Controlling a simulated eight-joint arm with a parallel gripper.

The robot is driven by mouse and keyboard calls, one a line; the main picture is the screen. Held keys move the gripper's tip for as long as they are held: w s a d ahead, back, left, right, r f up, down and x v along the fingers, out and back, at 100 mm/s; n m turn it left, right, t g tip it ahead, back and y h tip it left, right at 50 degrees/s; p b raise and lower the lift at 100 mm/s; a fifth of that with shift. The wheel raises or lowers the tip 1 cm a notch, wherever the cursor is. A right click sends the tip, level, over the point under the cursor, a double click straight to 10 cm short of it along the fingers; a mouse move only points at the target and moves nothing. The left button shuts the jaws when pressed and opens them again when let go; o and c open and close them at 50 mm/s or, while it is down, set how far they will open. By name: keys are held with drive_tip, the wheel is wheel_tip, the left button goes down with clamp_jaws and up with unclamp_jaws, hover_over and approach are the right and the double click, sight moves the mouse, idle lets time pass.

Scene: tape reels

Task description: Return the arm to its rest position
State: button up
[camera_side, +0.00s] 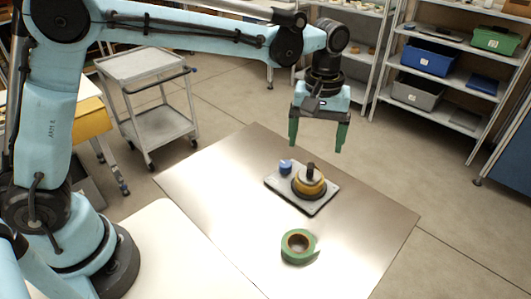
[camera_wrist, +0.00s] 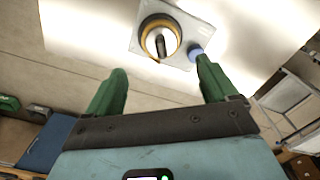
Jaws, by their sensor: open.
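My gripper (camera_side: 318,146) hangs above the back part of the metal table, its two green fingers spread apart with nothing between them. Below it, a grey plate (camera_side: 316,207) carries a yellow and dark reel (camera_side: 309,183) around a dark upright post (camera_side: 310,171). A small blue piece (camera_side: 285,166) stands on the plate's left corner. A green tape roll (camera_side: 298,246) lies flat on the table in front of the plate. In the wrist view, my open fingers (camera_wrist: 162,82) show below the reel (camera_wrist: 147,40), with the blue piece (camera_wrist: 194,53) by the right fingertip.
The metal table (camera_side: 220,187) is bare around the plate and roll. A grey trolley (camera_side: 150,110) stands behind left. Shelves with a blue bin (camera_side: 429,58), a green bin (camera_side: 494,40) and a grey bin (camera_side: 416,92) stand at the back right. Open air surrounds my gripper.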

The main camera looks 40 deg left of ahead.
drive_tip(key=s+a+r+m+t, duration=0.3)
drive_tip(key=s+a+r, duration=0.35)
drive_tip(key=a, duration=0.25)
drive_tip(key=s+a+f+m+t, duration=0.3)
drive_tip(key=s+a+f+t, duration=0.1)
drive_tip(key=s, duration=0.4)
drive_tip(key=shift+s+a+f, duration=0.25)
drive_tip(key=shift+a+f, duration=0.4)
drive_tip(key=shift+a, duration=0.25)
